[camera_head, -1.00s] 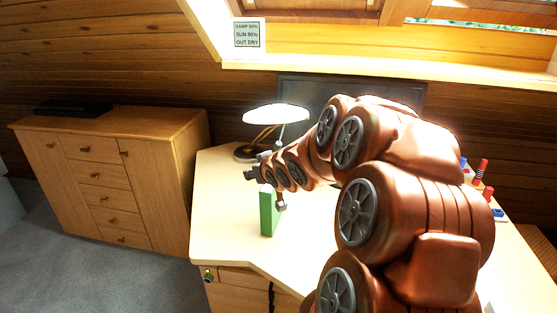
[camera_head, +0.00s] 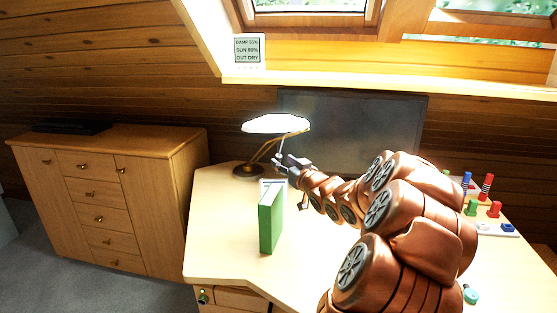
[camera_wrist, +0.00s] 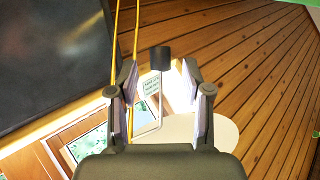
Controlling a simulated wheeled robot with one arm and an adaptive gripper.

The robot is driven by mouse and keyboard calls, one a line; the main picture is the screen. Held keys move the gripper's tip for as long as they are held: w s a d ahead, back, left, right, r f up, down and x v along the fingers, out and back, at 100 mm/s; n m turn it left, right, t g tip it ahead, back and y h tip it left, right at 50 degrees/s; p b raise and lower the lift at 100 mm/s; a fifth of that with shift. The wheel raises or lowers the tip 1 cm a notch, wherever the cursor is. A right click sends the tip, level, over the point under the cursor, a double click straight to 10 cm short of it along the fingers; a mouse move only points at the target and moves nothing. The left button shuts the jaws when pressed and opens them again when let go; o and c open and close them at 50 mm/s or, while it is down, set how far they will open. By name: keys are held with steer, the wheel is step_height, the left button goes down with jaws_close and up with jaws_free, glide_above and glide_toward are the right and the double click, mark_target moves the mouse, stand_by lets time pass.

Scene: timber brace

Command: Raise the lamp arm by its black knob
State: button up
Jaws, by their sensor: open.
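The desk lamp has a glowing white shade (camera_head: 275,124), a thin brass arm (camera_head: 266,148) and a dark round base (camera_head: 248,170). In the wrist view its brass rods (camera_wrist: 135,45) run down the left side. The black knob (camera_wrist: 160,60) is a short dark cylinder in the wrist view, just ahead of my fingertips and roughly centred between them. My gripper (camera_wrist: 160,78) is open, with one finger on each side and no visible contact. In the head view my gripper (camera_head: 285,162) is beside the lamp arm; the knob cannot be made out there.
A green upright block (camera_head: 271,222) stands on the desk (camera_head: 225,235) below my gripper. A dark monitor (camera_head: 350,115) stands behind. Coloured pegs (camera_head: 487,187) stand at the desk's right. A wooden cabinet (camera_head: 110,200) is at left. The desk's front left is clear.

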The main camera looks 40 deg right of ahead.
mark_target(280, 160)
steer(key=shift+x, duration=1.95)
steer(key=shift+c, duration=0.4)
jaws_close()
